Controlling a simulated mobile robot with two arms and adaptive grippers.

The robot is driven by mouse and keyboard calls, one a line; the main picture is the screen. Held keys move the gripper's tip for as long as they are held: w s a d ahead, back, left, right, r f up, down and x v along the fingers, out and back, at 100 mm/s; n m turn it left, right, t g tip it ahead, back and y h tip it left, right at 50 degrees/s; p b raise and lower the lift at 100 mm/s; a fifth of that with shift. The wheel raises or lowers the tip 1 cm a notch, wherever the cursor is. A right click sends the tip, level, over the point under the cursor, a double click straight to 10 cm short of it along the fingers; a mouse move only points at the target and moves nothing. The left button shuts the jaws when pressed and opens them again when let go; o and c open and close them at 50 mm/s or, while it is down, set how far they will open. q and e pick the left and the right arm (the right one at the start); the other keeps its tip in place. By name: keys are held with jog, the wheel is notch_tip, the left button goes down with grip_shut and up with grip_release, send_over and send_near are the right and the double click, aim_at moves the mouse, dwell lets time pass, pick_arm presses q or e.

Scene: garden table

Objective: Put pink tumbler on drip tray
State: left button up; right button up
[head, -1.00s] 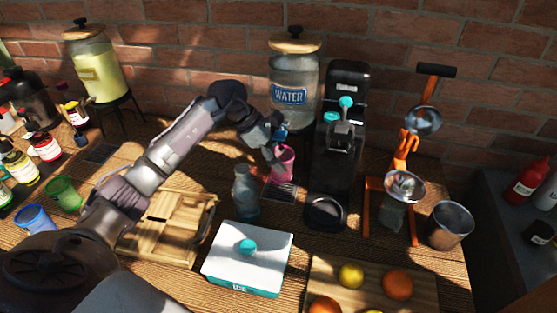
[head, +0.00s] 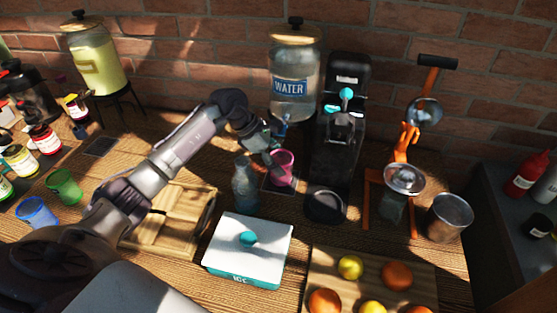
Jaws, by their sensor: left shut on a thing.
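The pink tumbler (head: 284,169) is upright below the tap of the water dispenser (head: 294,82). My left gripper (head: 273,163) is shut on its left side. A dark, flat drip tray (head: 279,190) lies on the wooden table directly under the tumbler. The tumbler's base is at or just above the tray; I cannot tell whether they touch. The tumbler covers part of the tray. My right gripper is not in view.
A clear bottle (head: 245,185) stands close to the left of the tray. A black machine (head: 338,140) stands close on the right. A white ice box (head: 247,256) is in front. Another dark tray (head: 101,147) lies at the left, near the yellow drink dispenser (head: 93,60).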

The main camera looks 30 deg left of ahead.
pick_arm(q)
jog(key=o, duration=1.3)
jog(key=shift+c, duration=0.2)
jog(key=shift+r, duration=0.2)
jog(key=shift+r+p, duration=0.4)
jog(key=shift+p, duration=0.3)
jog(key=b+v, duration=0.3)
jog(key=v, duration=0.9)
